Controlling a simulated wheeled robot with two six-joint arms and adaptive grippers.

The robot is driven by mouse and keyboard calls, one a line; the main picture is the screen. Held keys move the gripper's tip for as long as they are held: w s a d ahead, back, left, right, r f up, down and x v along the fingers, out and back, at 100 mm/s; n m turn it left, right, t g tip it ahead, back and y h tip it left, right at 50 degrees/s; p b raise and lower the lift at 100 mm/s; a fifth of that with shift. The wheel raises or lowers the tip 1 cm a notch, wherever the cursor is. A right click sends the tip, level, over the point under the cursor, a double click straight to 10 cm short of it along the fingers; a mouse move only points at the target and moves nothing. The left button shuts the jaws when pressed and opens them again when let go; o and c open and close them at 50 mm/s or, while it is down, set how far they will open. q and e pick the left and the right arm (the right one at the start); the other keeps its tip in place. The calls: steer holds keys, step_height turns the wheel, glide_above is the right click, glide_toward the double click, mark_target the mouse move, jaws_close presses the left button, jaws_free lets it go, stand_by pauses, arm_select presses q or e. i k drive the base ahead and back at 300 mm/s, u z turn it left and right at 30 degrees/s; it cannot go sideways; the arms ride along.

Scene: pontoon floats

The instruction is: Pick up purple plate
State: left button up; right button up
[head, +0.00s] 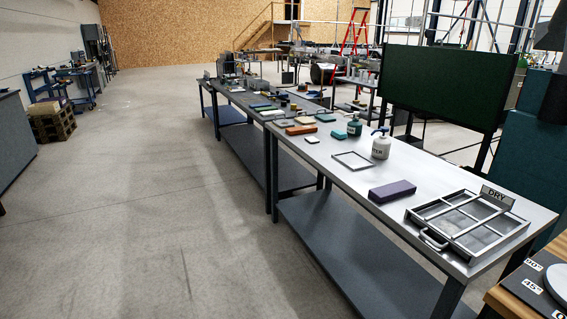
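One purple item shows in the head view, a flat oblong purple plate or block (392,191). It lies on the grey metal table (345,180), near the table's front edge. It is left of a metal frame tray and apart from it. Nothing covers it. Neither of my grippers is in view, so their distance from the purple piece cannot be seen.
A framed metal tray (468,222) with a DRY sign (497,197) stands right of the purple piece. Floor (150,220) left of the table is clear.

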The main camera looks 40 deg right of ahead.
mark_target(386, 193)
steer(key=i, duration=2.15)
steer(key=z, duration=4.1)
steer(key=i, duration=1)
